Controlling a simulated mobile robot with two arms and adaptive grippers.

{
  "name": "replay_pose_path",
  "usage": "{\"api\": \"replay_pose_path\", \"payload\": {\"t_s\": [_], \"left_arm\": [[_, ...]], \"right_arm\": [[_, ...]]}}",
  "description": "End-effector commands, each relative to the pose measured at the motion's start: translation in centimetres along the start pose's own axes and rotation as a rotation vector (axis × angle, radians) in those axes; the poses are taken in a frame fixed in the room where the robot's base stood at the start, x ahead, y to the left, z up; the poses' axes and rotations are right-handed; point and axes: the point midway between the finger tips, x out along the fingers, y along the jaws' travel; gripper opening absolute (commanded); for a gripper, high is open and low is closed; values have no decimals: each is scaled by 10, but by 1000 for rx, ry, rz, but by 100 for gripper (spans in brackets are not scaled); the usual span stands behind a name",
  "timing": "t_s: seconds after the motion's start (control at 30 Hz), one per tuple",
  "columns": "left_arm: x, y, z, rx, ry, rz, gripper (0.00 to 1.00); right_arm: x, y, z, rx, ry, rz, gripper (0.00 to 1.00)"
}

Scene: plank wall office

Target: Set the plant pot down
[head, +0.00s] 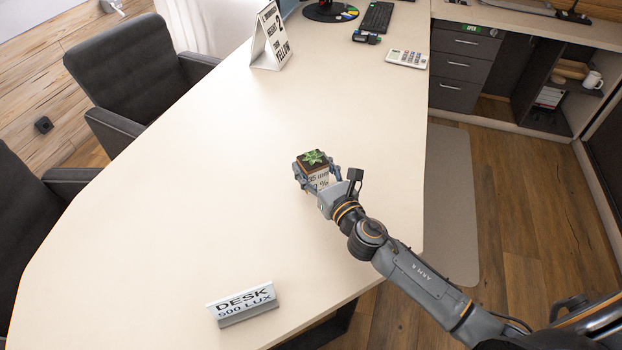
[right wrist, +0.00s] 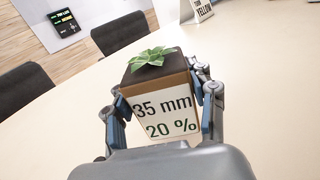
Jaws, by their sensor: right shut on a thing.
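The plant pot (head: 318,172) is a small brown square pot with dark soil and a green leafy plant on top. Its white label reads "35 mm 20 %" in the right wrist view (right wrist: 165,112). My right gripper (head: 317,174) is shut on the pot, with a finger on each side of it. The pot is upright, over the middle of the cream desk (head: 200,190). I cannot tell whether its base touches the desk top, as the gripper hides it. My left gripper is not in view.
A "DESK 500 LUX" sign (head: 242,304) stands near the front edge. A folded sign (head: 271,40), a calculator (head: 406,58) and a keyboard (head: 377,18) are at the back. Dark chairs (head: 135,75) line the left side. The desk around the pot is clear.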

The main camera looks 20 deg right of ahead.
Motion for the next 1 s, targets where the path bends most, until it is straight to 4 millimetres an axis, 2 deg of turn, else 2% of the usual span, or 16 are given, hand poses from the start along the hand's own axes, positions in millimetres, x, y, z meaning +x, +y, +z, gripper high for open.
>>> {"api": "replay_pose_path", "payload": {"t_s": [0.1, 0.2, 0.63, 0.67, 0.7, 0.77, 1.0], "left_arm": [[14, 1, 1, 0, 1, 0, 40], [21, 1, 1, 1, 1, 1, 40], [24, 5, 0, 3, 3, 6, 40], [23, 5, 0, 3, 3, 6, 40], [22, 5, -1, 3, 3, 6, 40], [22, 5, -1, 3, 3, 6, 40], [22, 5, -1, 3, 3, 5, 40]], "right_arm": [[5, 4, -22, 4, 2, -2, 12], [4, 3, -35, 4, 1, -2, 12], [4, 3, -40, 1, 0, 1, 12], [4, 3, -40, 1, 2, 0, 60], [4, 3, -39, 1, 2, 0, 68], [4, 3, -39, 1, 2, 0, 79], [4, 3, -39, 1, 2, 0, 79]]}}
